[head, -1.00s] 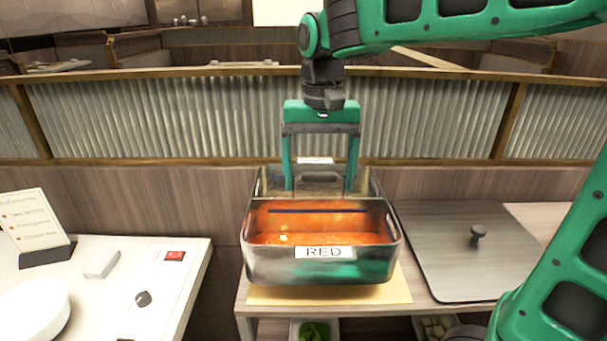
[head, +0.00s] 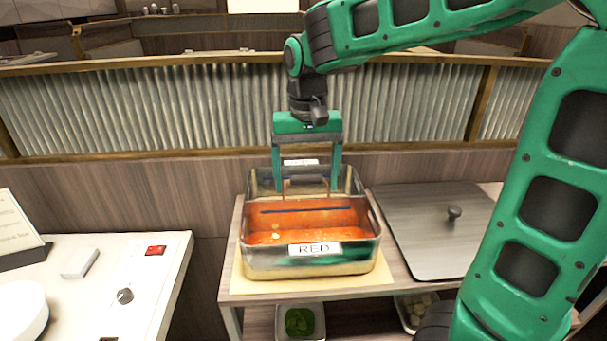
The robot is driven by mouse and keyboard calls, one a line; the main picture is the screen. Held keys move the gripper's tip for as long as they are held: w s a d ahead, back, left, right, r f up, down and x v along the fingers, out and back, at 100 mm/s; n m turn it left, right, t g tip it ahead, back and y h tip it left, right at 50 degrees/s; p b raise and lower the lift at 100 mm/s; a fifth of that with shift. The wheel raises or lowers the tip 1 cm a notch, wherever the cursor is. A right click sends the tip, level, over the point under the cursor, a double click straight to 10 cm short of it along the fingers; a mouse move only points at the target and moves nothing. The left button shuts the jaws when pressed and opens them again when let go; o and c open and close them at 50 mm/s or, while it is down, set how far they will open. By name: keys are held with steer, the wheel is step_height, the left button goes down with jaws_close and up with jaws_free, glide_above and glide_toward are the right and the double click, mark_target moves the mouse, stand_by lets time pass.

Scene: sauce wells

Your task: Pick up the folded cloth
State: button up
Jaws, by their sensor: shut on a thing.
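A small pale, flat block (head: 80,262), which may be the folded cloth, lies on the white counter at the left. It is far from my gripper, and I cannot tell its material. My gripper (head: 307,188) points down at the far side of a metal pan (head: 262,262) labelled RED, which holds orange-red sauce. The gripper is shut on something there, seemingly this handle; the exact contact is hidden.
The pan stands on a yellow mat (head: 375,283) on a wooden shelf unit. A grey lid (head: 425,245) with a knob lies to its right. The white counter (head: 120,290) also has a red switch (head: 156,250) and a dark knob (head: 124,296). A corrugated partition stands behind.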

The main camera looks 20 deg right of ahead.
steer(key=shift+f, duration=0.1)
steer(key=o, duration=1.6)
steer(key=shift+c, duration=0.2)
